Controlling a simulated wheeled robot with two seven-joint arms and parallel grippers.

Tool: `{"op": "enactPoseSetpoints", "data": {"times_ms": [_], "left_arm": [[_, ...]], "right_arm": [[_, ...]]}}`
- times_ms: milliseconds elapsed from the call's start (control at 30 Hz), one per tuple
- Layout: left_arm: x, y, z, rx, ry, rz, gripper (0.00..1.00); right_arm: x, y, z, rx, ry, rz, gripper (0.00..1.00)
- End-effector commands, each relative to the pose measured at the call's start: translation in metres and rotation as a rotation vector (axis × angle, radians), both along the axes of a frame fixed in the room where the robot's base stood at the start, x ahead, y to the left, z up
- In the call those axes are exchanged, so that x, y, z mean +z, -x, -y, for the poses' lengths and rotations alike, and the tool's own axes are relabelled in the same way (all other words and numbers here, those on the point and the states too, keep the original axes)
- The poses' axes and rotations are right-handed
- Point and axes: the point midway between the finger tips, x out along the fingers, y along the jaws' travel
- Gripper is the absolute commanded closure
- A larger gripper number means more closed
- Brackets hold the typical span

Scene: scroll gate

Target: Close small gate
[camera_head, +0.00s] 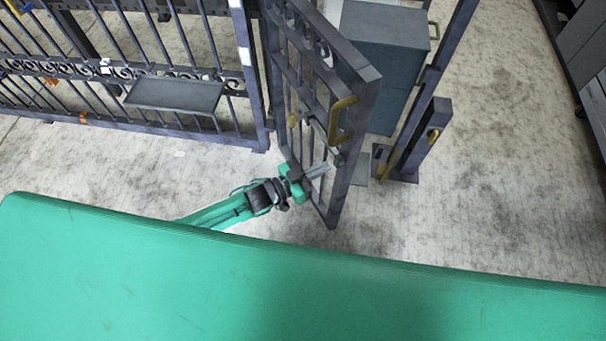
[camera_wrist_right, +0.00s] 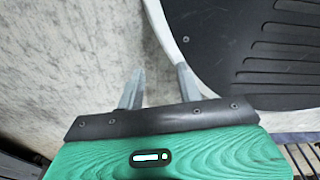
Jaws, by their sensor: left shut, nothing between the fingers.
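The small gate (camera_head: 354,147) is a dark grey metal leaf with bars, scrolls and a yellow handle (camera_head: 342,119). In the head view it stands open, swung toward me from the fence, its free edge away from the latch post (camera_head: 426,143) on the right. My left gripper (camera_head: 323,169) is shut and empty, low at the gate's left face; I cannot tell whether it touches the bars. My right gripper (camera_wrist_right: 160,88) shows only in the right wrist view. Its two fingers are apart with nothing between them.
A fence (camera_head: 160,45) with a grey tray (camera_head: 175,95) runs left of the gate. A blue-grey cabinet (camera_head: 383,50) stands behind it. Bare concrete floor (camera_head: 500,165) lies to the right. In the right wrist view, a black ribbed surface (camera_wrist_right: 262,48) is close to the right finger.

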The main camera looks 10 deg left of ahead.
Motion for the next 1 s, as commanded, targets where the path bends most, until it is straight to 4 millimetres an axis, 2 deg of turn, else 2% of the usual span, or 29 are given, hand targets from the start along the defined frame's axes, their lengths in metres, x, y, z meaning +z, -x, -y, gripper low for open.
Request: {"op": "enactPoseSetpoints", "data": {"times_ms": [200, 767, 1000], "left_arm": [[0.0, -0.013, 0.015, 0.001, -0.001, 0.001, 1.0], [-0.001, -0.017, 0.022, 0.009, 0.001, 0.001, 1.0], [-0.002, -0.033, 0.048, 0.06, 0.004, 0.001, 1.0]], "right_arm": [[0.001, 0.003, 0.001, 0.001, 0.001, -0.003, 0.64], [-0.002, 0.004, 0.001, 0.001, 0.001, -0.006, 0.64], [-0.004, -0.01, -0.003, -0.003, -0.003, 0.006, 0.64]]}}
